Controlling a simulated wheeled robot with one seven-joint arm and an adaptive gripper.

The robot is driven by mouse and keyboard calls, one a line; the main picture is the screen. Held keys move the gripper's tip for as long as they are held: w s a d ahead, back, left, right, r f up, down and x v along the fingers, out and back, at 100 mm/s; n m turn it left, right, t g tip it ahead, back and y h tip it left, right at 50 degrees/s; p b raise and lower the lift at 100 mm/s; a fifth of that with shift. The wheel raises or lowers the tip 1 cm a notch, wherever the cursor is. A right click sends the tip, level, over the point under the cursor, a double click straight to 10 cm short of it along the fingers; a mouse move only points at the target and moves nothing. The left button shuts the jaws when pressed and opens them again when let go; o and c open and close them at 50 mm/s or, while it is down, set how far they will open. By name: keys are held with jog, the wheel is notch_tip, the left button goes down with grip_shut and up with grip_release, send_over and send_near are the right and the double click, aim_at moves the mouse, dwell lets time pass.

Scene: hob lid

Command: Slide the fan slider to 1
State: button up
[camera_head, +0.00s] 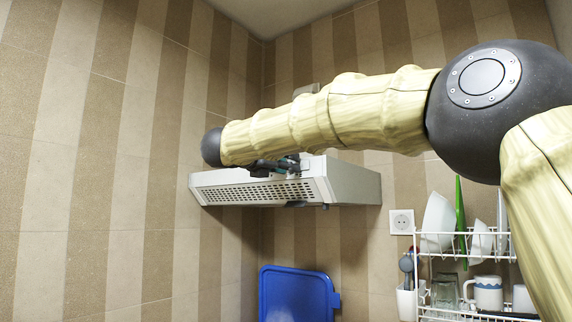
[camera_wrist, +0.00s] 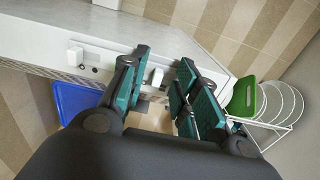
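The white range hood (camera_head: 345,182) is on the tiled wall, and its front panel (camera_wrist: 110,58) runs across the wrist view. Two small white slider knobs sit on that panel: one to the left (camera_wrist: 75,55) and one nearer the middle (camera_wrist: 156,76). I cannot read any markings, so I cannot tell which is the fan slider. My gripper (camera_wrist: 164,62) is open, with its teal-padded fingers on either side of the middle knob and visible gaps to it. In the head view my gripper (camera_head: 278,166) is at the hood's front, partly hidden by my arm; the knobs are hidden there.
A blue board (camera_head: 298,290) stands below the hood. A wire dish rack (camera_head: 425,262) with plates, mugs and a green board (camera_head: 460,215) is at the right. A wall socket (camera_head: 402,222) is beside the rack. Space left of the hood is clear.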

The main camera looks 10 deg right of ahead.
jog(key=shift+a+f, duration=0.1)
jog(key=shift+a, duration=0.05)
jog(key=v, duration=1.1)
jog(key=shift+s+a, duration=0.25)
jog(key=shift+a, duration=0.05)
